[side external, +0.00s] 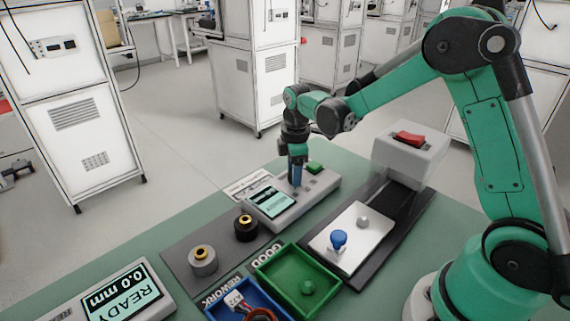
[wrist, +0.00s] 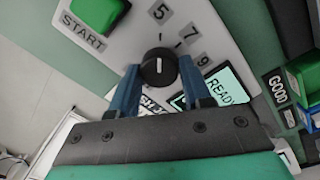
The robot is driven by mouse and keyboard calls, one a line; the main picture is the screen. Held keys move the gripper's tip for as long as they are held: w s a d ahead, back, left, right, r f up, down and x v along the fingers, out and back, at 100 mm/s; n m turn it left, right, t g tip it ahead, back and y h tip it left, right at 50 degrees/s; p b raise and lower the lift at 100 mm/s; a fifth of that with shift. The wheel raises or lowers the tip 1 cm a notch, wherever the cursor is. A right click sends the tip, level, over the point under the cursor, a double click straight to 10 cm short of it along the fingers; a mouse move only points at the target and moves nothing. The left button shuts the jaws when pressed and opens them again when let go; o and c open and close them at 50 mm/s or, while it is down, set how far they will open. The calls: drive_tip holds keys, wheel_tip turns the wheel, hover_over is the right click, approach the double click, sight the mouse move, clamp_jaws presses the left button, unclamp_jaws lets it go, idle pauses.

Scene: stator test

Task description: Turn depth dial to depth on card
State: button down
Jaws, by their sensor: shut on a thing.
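The depth dial (wrist: 159,67) is a round black knob with a white pointer line, on a light grey tester (side external: 310,195). In the wrist view the pointer is nearly upright, towards the 5 side; printed numbers 5, 7 and 9 (wrist: 190,31) show around it. My gripper (side external: 296,180) has its blue fingers shut on the dial, one on each side (wrist: 159,75); it hides the dial in the side view. A white card (side external: 246,185) with print lies behind the tester; its text is too small to read in the side view and mostly hidden in the wrist view.
A green START button (wrist: 97,13) and a READY screen (wrist: 228,88) sit close to the dial. A 0.0 mm READY display (side external: 122,297) is front left.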

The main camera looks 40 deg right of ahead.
drive_tip(key=shift+m, duration=0.4)
drive_tip(key=m, duration=1.3)
drive_tip(key=shift+m+g, duration=0.3)
drive_tip(key=shift+m, duration=1.6)
drive_tip(key=shift+c, duration=1.9)
unclamp_jaws()
drive_tip(key=shift+r, duration=0.1)
